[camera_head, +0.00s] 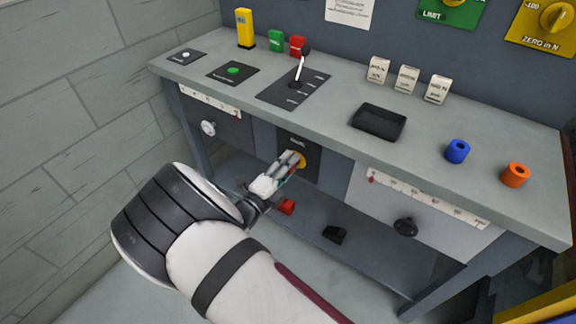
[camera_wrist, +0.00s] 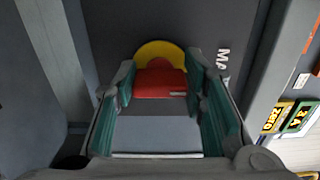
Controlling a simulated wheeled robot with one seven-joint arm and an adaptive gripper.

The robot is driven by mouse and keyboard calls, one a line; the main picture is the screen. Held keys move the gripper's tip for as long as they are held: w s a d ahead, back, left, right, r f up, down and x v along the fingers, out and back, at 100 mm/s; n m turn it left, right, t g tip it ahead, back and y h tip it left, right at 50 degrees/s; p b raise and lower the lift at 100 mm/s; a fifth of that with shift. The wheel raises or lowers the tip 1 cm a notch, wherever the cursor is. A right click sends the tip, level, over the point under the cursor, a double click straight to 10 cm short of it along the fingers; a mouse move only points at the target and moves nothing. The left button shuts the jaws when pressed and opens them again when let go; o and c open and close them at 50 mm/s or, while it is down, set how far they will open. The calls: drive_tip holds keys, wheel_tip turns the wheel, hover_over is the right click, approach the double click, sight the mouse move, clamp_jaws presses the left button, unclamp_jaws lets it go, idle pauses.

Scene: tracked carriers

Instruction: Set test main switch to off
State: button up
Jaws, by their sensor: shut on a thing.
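The main switch is a red handle (camera_wrist: 160,82) on a round yellow plate (camera_wrist: 158,48), set in a dark panel under the bench top. In the head view a sliver of the yellow plate (camera_head: 301,161) shows beside my fingertips. My gripper (camera_head: 291,158) reaches the panel from the lower left and is shut on the red handle. In the wrist view the green-padded fingers stand on either side of it. A small pale mark sits at the right of the handle's front face. Part of a white label, "MA" (camera_wrist: 223,62), shows on the panel; the rest is hidden.
The bench top (camera_head: 330,165) carries a black lever (camera_head: 299,70), a black tray (camera_head: 379,121), and blue (camera_head: 457,151) and orange (camera_head: 515,175) rings. A round knob (camera_head: 208,128) is left of the switch. A red block (camera_head: 287,206) and a black block (camera_head: 335,234) lie below.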

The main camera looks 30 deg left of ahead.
idle(0.4)
drive_tip(key=o, duration=1.2)
drive_tip(key=shift+c, duration=0.2)
drive_tip(key=shift+s, duration=0.1)
drive_tip(key=s, duration=0.7)
drive_tip(key=shift+s+a, duration=0.15)
drive_tip(key=shift+a, duration=0.1)
